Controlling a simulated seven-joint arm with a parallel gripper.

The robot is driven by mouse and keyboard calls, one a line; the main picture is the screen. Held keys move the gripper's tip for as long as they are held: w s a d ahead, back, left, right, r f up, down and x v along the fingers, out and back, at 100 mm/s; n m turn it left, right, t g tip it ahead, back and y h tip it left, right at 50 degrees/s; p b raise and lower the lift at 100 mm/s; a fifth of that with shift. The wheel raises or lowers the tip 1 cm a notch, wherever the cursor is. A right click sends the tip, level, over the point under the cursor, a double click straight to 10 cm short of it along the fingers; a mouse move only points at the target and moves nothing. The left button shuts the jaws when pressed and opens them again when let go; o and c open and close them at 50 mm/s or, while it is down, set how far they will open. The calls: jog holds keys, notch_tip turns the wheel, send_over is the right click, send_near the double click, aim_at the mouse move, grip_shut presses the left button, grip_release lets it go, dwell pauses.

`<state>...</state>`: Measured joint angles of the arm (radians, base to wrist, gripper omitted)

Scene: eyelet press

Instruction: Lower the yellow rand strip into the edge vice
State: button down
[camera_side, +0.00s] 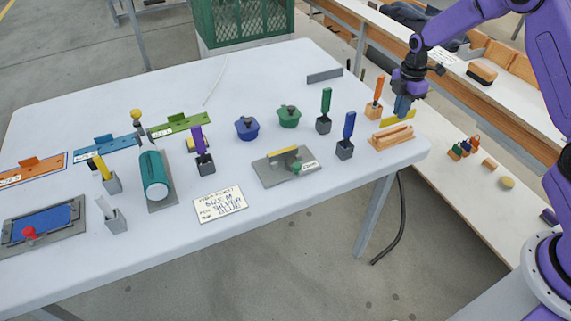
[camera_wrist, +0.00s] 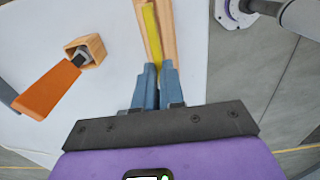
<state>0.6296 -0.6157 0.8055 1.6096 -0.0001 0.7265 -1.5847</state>
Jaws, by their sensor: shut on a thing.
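My gripper (camera_side: 402,106) has blue fingers and is shut on the yellow rand strip (camera_side: 398,118) at the right end of the white table. The wooden edge vice (camera_side: 393,138) stands on the table just below the strip. In the side view the strip shows above the vice's rails. In the wrist view the strip (camera_wrist: 151,32) runs lengthwise from my gripper's fingertips (camera_wrist: 157,68), lined up with the gap between the vice's two wooden rails (camera_wrist: 168,32). The fingers hide the strip's near end. I cannot tell how much height separates strip and vice.
An orange-handled tool in a wooden block (camera_side: 374,109) stands close left of the vice; it also shows in the wrist view (camera_wrist: 50,90). A blue-handled tool (camera_side: 348,126) and a grey plate with a yellow piece (camera_side: 270,170) are farther left. The table's right edge is close.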

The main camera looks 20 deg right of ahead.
jog(key=shift+a, duration=0.1)
dwell(0.3)
jog(key=w+a+r, duration=0.1)
jog(key=w+a, duration=0.1)
jog(key=a, duration=1.5)
jog(key=w+a+r, duration=0.2)
jog(key=a, duration=1.5)
jog(key=shift+w+a+r, duration=0.2)
jog(key=shift+f, duration=2.25)
jog(key=shift+f, duration=1.3)
jog(key=c, duration=1.1)
grip_release()
jog(key=shift+c, duration=0.2)
